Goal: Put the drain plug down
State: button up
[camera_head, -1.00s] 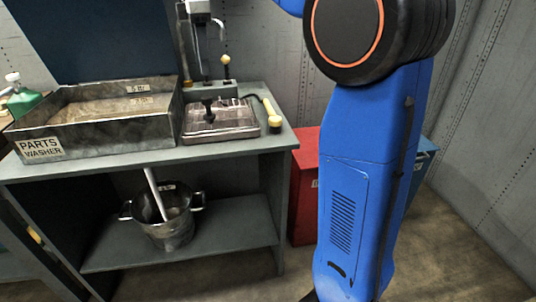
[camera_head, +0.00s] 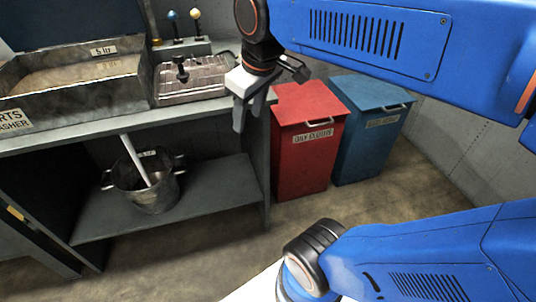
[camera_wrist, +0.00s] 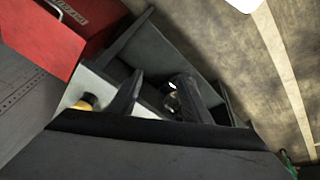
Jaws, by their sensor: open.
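A small black piece with a T-shaped top (camera_head: 181,68) stands upright on the ribbed metal tray (camera_head: 200,92) on the bench; it may be the drain plug, but I cannot tell for sure. My gripper (camera_head: 240,118) points down at the bench's right front corner, to the right of the tray and apart from the black piece. Its two fingers are apart, and they also show in the wrist view (camera_wrist: 157,98). I see nothing held between them. Part of the bench is hidden behind my gripper.
The parts washer basin (camera_head: 100,105) takes up the bench's left. A metal bucket (camera_head: 150,197) with a pale rod stands on the lower shelf (camera_head: 205,200). A red bin (camera_head: 308,165) and a blue bin (camera_head: 370,140) stand right of the bench. A yellow-ended item (camera_wrist: 87,102) shows beside one finger.

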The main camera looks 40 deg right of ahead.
jog(key=s+f+m+t, duration=0.1)
jog(key=s+f+m, duration=0.2)
jog(key=s+f, duration=0.3)
notch_tip(320, 180, down, 3)
jog(key=shift+s+d+r+m, duration=0.1)
jog(key=shift+s+d+m, duration=0.25)
jog(key=shift+d+m, duration=0.05)
dwell(6.8)
